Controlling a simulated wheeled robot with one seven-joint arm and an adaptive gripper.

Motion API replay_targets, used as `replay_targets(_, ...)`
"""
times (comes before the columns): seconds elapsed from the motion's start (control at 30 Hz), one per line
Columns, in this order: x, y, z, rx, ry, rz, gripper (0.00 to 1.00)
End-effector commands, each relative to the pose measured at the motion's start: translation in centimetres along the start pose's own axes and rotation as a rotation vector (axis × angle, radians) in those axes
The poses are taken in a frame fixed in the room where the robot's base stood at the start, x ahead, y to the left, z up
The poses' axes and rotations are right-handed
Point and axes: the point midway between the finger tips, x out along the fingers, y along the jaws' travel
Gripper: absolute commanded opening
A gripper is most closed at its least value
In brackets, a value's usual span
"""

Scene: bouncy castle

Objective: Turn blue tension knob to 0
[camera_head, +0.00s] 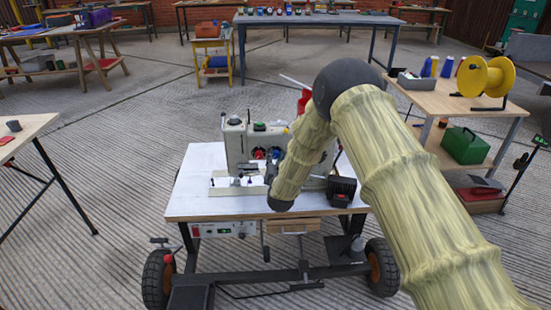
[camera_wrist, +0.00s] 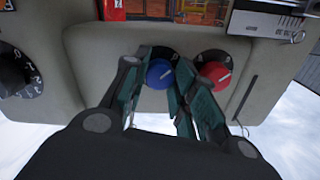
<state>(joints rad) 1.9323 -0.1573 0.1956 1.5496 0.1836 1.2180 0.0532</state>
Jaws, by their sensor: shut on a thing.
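The blue tension knob (camera_wrist: 160,73) is on the face of the beige sewing machine (camera_wrist: 95,45) in the wrist view, with a pale pointer line across it. My gripper (camera_wrist: 165,70) has one finger on each side of the blue knob and is shut on it. The dial marks around the blue knob are mostly hidden by the fingers. A red knob (camera_wrist: 214,74) is just right of my right finger. In the head view the machine (camera_head: 236,140) stands on a white-topped wheeled table (camera_head: 200,190), and my arm covers its right part.
A black numbered dial (camera_wrist: 18,72) is at the left of the wrist view. A black box (camera_head: 342,190) sits at the table's right edge. A side table with a yellow reel (camera_head: 487,76) and green box (camera_head: 464,145) stands at right.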

Motion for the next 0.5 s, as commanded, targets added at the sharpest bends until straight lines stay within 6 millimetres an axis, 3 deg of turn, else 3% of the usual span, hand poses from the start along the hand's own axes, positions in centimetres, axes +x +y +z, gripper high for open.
replay_targets(0.33, -0.06, 0.11, 0.14, -0.002, -0.002, 0.002, 0.04)
replay_targets(0.37, -0.06, 0.11, 0.14, -0.002, -0.002, 0.002, 0.31)
replay_targets(0.47, -0.05, 0.08, 0.11, -0.002, -0.002, 0.001, 0.49)
replay_targets(0.5, -0.05, 0.07, 0.1, -0.002, -0.002, 0.001, 0.49)
